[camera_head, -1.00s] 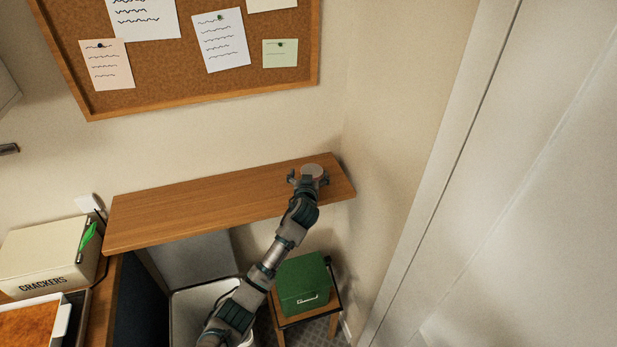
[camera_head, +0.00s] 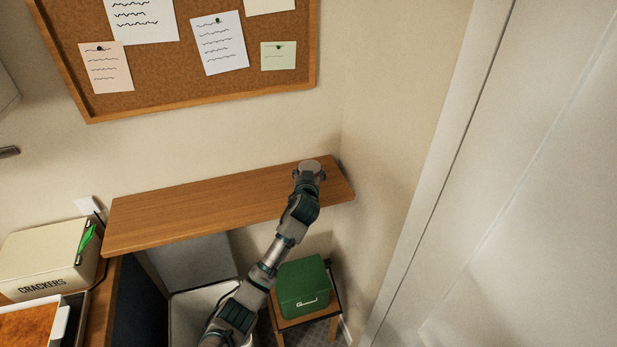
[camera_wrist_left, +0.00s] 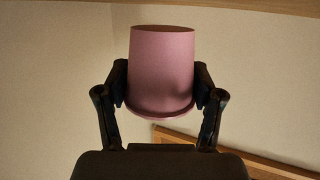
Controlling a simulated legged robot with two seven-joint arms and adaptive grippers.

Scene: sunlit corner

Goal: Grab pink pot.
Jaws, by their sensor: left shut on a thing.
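The pink pot (camera_wrist_left: 162,70) sits between the two fingers of my left gripper (camera_wrist_left: 162,88) in the wrist view, with a finger pressed against each side. Its narrow end is at the top of that picture and its wider rim at the bottom. In the head view, only the pot's pale pink top (camera_head: 310,164) shows, at the right end of the wooden shelf (camera_head: 200,207). My left gripper (camera_head: 309,173) is shut on the pot there. I cannot tell if the pot touches the shelf. My right gripper is in neither view.
A cork board (camera_head: 150,70) with pinned papers hangs above the shelf. A green box (camera_head: 303,287) on a small stool and a white bin (camera_head: 190,318) are below it. A crackers box (camera_head: 45,258) is at left. The shelf's left and middle are clear.

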